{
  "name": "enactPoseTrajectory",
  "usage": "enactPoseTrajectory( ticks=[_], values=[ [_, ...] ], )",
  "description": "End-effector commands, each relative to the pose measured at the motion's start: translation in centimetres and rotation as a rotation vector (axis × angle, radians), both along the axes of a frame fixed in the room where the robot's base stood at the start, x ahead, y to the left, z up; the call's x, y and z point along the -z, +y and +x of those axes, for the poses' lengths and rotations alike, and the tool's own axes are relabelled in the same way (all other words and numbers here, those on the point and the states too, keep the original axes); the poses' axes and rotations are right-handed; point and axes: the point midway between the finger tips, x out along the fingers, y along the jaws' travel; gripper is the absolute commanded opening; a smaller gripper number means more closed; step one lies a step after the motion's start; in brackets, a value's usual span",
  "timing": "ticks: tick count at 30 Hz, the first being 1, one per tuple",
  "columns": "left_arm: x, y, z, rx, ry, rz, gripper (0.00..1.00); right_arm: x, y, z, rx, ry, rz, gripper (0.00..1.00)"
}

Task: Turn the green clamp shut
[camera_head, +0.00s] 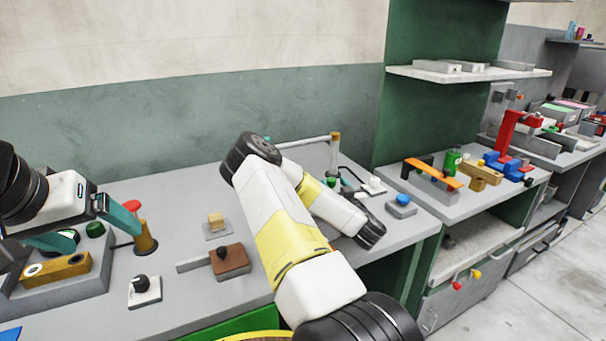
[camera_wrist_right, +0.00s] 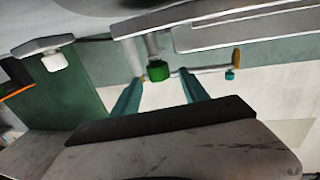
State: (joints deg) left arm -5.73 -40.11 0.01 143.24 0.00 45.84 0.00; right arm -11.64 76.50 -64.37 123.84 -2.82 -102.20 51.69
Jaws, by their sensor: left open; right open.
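A green block-shaped part (camera_wrist_right: 187,73), which looks like the clamp, shows in the right wrist view beside a grey post and a thin pipe. My left gripper (camera_head: 84,226) is open at the far left, near a green knob (camera_head: 95,230) and a brass block (camera_head: 57,269).
A brown block (camera_head: 230,262) and a black-knobbed white switch (camera_head: 144,290) sit on the grey bench (camera_head: 195,310). A pipe stand (camera_head: 335,150) rises behind my right arm. A second bench stands right.

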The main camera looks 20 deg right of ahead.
Motion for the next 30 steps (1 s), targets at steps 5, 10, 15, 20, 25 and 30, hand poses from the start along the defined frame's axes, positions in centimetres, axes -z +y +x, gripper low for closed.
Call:
enactPoseTrajectory(
  ticks=[5,10,15,20,25,30],
  values=[
    [0.0,0.0,0.0,0.000,0.000,0.000,0.85,0.0,-0.2,3.1,-0.003,0.000,-0.001,0.52],
    [0.0,0.0,0.0,0.000,0.000,0.000,0.85,0.0,-0.5,5.3,-0.002,0.001,0.001,0.52],
    [0.0,0.0,0.0,0.000,0.000,0.000,0.85,0.0,-0.7,6.2,0.001,0.001,0.001,0.52],
    [0.0,0.0,0.0,0.000,0.000,0.000,0.85,0.0,-0.7,6.3,0.003,0.001,0.001,0.52],
    [0.0,0.0,0.0,0.000,0.000,0.000,0.85,0.0,-0.7,6.3,0.003,0.001,0.002,0.34],
    [0.0,0.0,0.0,0.000,0.000,0.000,0.85,0.0,-0.7,6.3,0.003,0.001,0.002,0.01]
  ],
)
